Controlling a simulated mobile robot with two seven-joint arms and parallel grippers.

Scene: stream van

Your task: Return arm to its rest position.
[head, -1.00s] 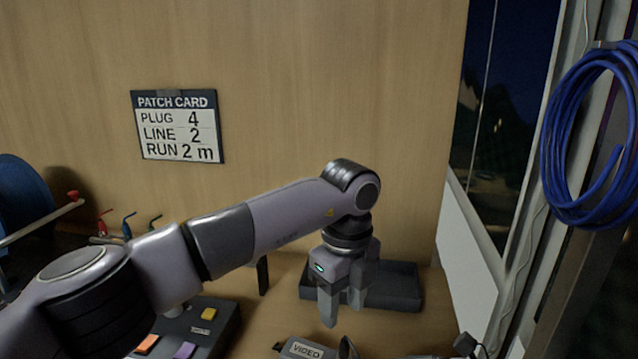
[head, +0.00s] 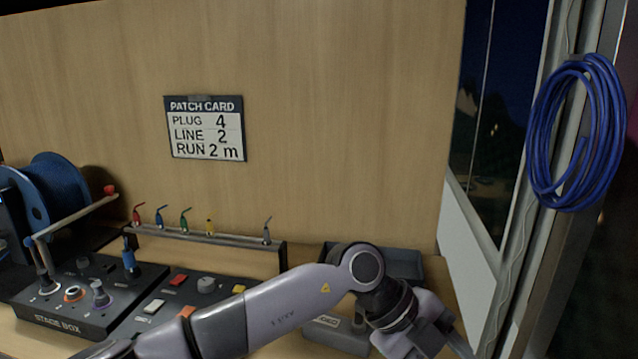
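My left arm (head: 285,307) comes in from the bottom left and reaches across the lower middle of the head view. Its wrist bends down to the right, and my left gripper (head: 440,346) is at the bottom edge, right of centre. The fingers are mostly cut off by the frame, so their opening and any content are hidden. The gripper is in front of the right end of the bench, near a dark grey tray (head: 400,262). My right gripper is not in view.
A stage box (head: 60,318) with plugs and a button panel (head: 165,300) stand at the left. Behind them are a rack (head: 200,236) of coloured plugs and a blue cable reel (head: 50,190). A patch card (head: 205,128) and a blue cable coil (head: 578,130) hang higher up.

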